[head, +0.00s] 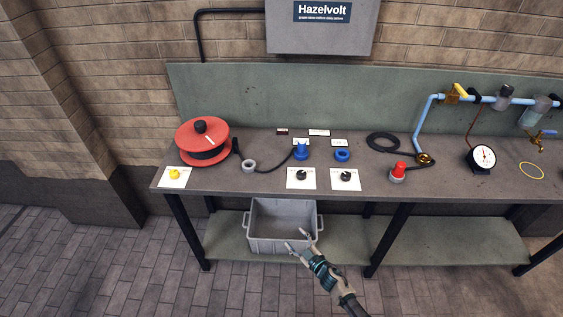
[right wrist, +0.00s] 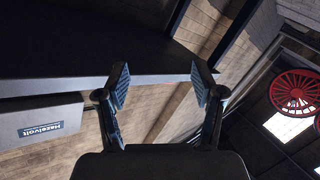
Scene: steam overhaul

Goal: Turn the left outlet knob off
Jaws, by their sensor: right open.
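Two black knobs sit on white plates near the bench's front edge in the head view. The left black knob (head: 301,174) is on its own plate (head: 295,184), below a blue socket (head: 301,152). The right black knob (head: 346,176) is on a similar plate, below a blue ring-shaped piece (head: 342,155). Their marked positions are too small to read. My right gripper (head: 298,240) is open and empty, below and in front of the bench, apart from both knobs. Its open fingers also show in the right wrist view (right wrist: 162,88). My left gripper is not in view.
The bench (head: 240,183) carries a red reel (head: 203,142), a yellow knob (head: 174,174), a red button (head: 399,171), a gauge (head: 482,158) and blue piping (head: 428,110). A grey crate (head: 283,244) stands on the lower shelf behind my right gripper.

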